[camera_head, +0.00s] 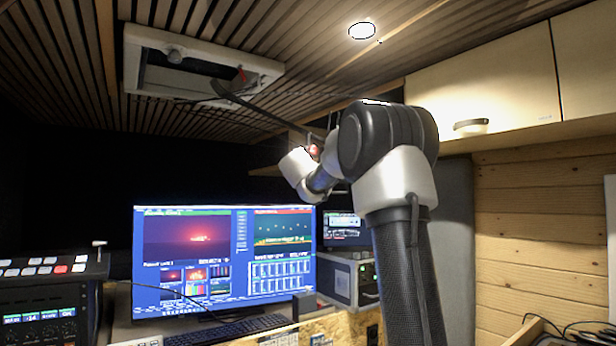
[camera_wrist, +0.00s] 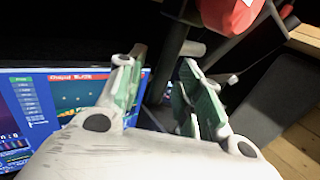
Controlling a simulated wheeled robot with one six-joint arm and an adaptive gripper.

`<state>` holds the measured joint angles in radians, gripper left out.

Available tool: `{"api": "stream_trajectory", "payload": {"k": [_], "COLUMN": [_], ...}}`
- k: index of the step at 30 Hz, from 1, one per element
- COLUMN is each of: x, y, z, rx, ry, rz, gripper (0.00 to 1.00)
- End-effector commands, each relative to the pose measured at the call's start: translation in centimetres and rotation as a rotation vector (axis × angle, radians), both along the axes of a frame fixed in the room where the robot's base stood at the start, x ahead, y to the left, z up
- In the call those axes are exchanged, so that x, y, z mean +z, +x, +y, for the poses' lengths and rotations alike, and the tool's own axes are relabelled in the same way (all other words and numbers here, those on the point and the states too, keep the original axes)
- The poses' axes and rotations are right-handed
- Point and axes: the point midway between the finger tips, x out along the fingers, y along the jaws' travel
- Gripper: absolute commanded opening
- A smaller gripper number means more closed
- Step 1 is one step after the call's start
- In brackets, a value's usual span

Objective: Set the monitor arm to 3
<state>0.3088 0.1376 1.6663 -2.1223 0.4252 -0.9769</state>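A large lit monitor (camera_head: 225,258) stands on the desk, and part of its screen shows at the left in the wrist view (camera_wrist: 40,110). A dark post (camera_wrist: 168,55), possibly part of the monitor arm, runs between my gripper's fingers. A red part (camera_wrist: 228,14) sits above it on a dark bar. A small red spot also shows beside my wrist in the head view (camera_head: 314,151). My gripper (camera_wrist: 162,72) is open, with green-padded fingers on either side of the post; contact is unclear. My arm hides the gripper in the head view. No scale or number 3 is readable.
A ceiling hatch (camera_head: 200,68) with a thin dark rod near it is at upper left. Wall cabinets (camera_head: 490,85) hang at upper right. A control panel (camera_head: 45,268), a keyboard (camera_head: 230,330) and a rack unit (camera_head: 345,280) crowd the desk.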

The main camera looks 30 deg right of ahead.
Motion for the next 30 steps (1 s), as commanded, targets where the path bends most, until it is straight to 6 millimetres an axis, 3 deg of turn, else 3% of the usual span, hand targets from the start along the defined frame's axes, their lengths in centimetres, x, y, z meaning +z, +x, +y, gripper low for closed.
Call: {"api": "stream_trajectory", "payload": {"k": [15, 21, 30], "x": [0.0, 0.0, 0.0], "y": [-7.9, -9.1, -9.1], "z": [6.3, 7.1, 7.1], "rx": [0.002, -0.001, -0.001], "ry": [-0.001, -0.001, -0.001], "rz": [-0.001, -0.001, -0.001], "gripper": [0.35, 0.35, 0.35]}}
